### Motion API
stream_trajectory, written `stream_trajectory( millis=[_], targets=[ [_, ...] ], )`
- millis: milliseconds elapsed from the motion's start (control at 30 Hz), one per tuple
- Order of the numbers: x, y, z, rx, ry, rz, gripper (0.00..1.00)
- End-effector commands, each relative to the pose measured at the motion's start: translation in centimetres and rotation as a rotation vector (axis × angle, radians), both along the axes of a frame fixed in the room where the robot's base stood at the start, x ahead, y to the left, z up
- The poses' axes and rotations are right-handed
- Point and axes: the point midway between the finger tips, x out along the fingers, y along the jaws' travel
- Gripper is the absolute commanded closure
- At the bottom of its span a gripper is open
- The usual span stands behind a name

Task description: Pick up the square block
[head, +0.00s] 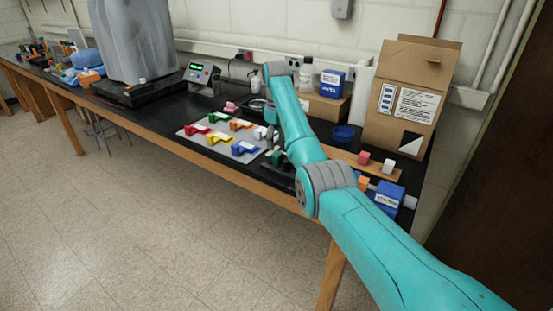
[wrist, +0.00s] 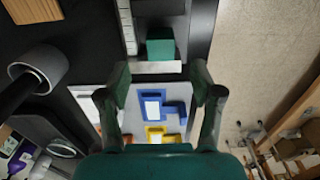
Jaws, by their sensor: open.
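A green block (wrist: 160,44) with a square-looking outline lies on the dark bench in the wrist view, just beyond my fingertips. It also shows in the head view (head: 276,157), close to the gripper end of my arm. My gripper (wrist: 159,80) is open, with one finger on each side and nothing between the tips. The block lines up with the gap between the fingers. A pale strip (wrist: 157,67) lies between the block and the fingertips. My arm hides part of the bench around the block in the head view.
A white board (head: 190,131) with coloured shaped pieces lies left of the block. A wooden plank (head: 340,155) carries a pink block (head: 364,158) and a white block (head: 388,167). The bench's front edge is close.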

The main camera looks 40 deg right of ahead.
Motion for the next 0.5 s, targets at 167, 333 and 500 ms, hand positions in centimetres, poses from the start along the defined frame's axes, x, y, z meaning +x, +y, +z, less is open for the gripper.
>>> stream_trajectory(
  millis=[167, 333, 500],
  targets=[
    [-0.1, 0.0, -1.5, 0.000, 0.000, 0.000, 0.34],
    [-0.3, 0.0, -3.9, 0.001, 0.001, 0.000, 0.34],
    [-0.2, 0.0, -5.1, 0.000, 0.000, 0.000, 0.34]
  ],
)
